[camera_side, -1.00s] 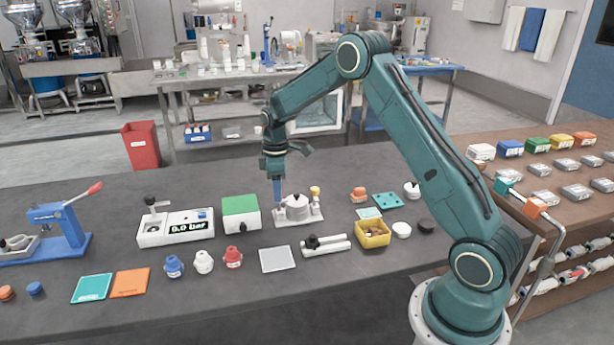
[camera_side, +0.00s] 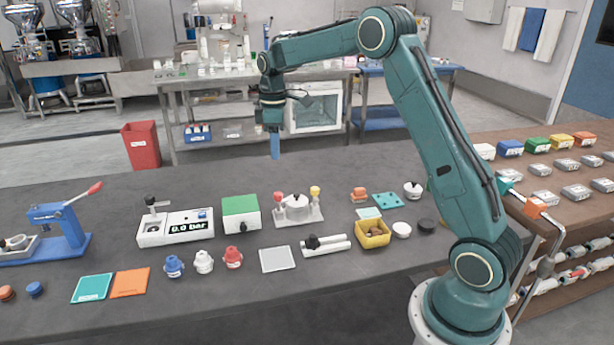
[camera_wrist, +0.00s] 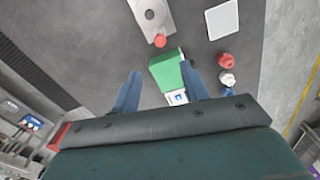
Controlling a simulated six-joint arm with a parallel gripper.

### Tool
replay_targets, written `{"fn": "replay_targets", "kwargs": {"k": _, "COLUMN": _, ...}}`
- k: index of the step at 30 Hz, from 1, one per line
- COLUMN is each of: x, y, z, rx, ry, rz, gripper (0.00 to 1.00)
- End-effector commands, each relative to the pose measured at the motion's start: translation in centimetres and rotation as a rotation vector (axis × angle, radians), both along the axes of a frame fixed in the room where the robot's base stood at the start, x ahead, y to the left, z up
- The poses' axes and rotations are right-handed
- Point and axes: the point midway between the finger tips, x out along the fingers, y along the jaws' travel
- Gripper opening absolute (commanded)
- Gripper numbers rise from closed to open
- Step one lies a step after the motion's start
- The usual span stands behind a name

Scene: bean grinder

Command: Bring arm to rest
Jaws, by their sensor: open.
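My gripper (camera_side: 275,147) hangs pointing down, well above the far part of the dark table (camera_side: 330,180), with nothing under its tips. In the wrist view its two blue fingers (camera_wrist: 160,92) are spread apart with nothing held between them. The bean grinder stand (camera_side: 297,211), a pale base with a round silver pot and a red and a yellow knob, stands upright on the table below and to the right of the gripper. In the wrist view the stand (camera_wrist: 150,14) shows at the top, partly cut off.
Red, white and blue small pots (camera_side: 203,262) and a pale square plate (camera_side: 277,259) lie in front. A yellow bin (camera_side: 373,234) stands right. The air around the gripper is clear.

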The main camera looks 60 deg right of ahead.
Motion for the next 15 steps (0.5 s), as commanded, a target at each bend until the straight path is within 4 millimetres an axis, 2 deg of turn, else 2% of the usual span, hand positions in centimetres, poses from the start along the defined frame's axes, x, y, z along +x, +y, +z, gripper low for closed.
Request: {"fn": "replay_targets", "kwargs": {"k": 15, "x": -0.18, "y": 0.23, "z": 0.61, "rx": -0.002, "ry": -0.005, "rz": -0.004, "gripper": 0.45}}
